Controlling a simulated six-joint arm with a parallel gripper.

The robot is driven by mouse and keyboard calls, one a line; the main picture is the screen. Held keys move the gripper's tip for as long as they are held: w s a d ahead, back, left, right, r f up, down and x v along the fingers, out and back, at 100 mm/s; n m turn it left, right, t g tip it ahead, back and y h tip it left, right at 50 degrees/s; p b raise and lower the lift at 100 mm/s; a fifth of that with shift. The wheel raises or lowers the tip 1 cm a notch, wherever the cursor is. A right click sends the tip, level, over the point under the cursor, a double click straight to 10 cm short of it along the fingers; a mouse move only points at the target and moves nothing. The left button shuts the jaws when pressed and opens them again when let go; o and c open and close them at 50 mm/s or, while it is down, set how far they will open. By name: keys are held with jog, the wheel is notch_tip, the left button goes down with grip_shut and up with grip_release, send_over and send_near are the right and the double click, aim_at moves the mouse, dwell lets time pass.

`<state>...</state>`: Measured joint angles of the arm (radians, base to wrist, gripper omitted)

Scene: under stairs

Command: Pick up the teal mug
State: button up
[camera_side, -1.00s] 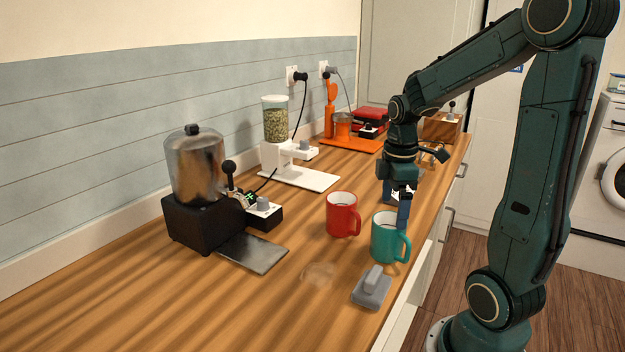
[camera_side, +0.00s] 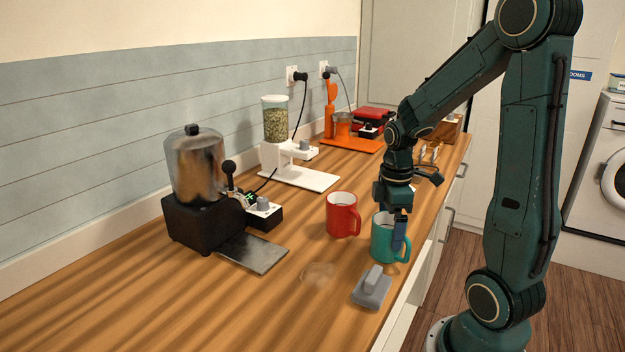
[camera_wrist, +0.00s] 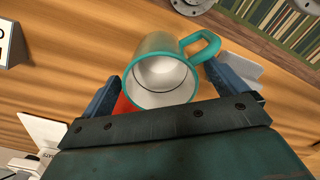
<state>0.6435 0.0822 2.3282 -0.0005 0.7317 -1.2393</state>
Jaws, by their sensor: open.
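The teal mug (camera_side: 382,243) stands upright near the front edge of the wooden counter, with its handle to the right. In the wrist view the mug (camera_wrist: 150,50) shows its teal rim, pale inside and handle, lying between my two blue fingers. My gripper (camera_side: 398,236) points down right at the mug, with a finger overlapping its near right side in the side view. In the wrist view my gripper (camera_wrist: 170,92) is open, one finger to each side of the mug. Whether a finger touches the mug, I cannot tell.
A red mug (camera_side: 342,214) stands close to the left of the teal mug. A grey block-like object (camera_side: 372,288) lies in front of it. A black grinder-like machine (camera_side: 198,190) and a white one (camera_side: 290,165) stand along the wall. The counter's near left is clear.

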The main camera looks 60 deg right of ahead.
jog(key=c, duration=1.3)
jog(key=shift+o, duration=0.2)
jog(key=shift+r, duration=0.15)
notch_tip(320, 180, up, 20)
